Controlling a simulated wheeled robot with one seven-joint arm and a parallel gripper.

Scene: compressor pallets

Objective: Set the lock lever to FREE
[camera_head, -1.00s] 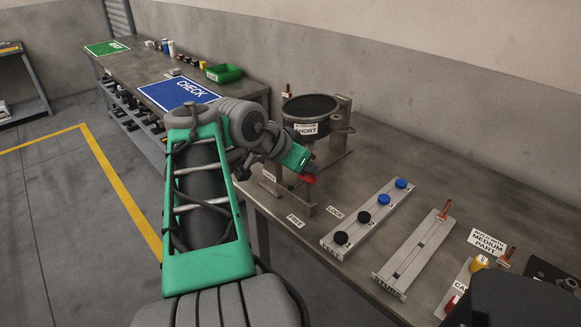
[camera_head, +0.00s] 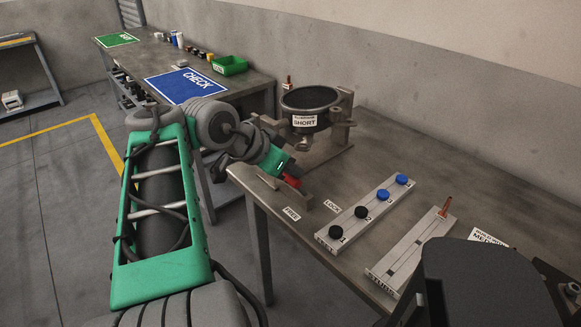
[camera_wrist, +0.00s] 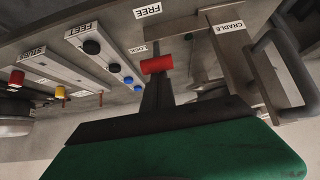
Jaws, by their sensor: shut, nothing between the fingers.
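The lock lever's red grip (camera_head: 291,181) is at the front of the cradle (camera_head: 330,150), beside my gripper (camera_head: 284,173). In the head view it stands behind the FREE label (camera_head: 292,214), left of the LOCK label (camera_head: 332,206). In the wrist view the red grip (camera_wrist: 157,64) lies across the tips of my gripper (camera_wrist: 157,84). My gripper is shut and empty, touching or very close to the grip. The lever's shaft is mostly hidden. A dark round part with a SHORT tag (camera_head: 305,121) sits in the cradle.
A strip with black and blue feet (camera_head: 365,214) and a slotted stud strip (camera_head: 412,248) lie to the right on the bench. A second bench holds a blue CHECK mat (camera_head: 185,86) and a green bin (camera_head: 229,65).

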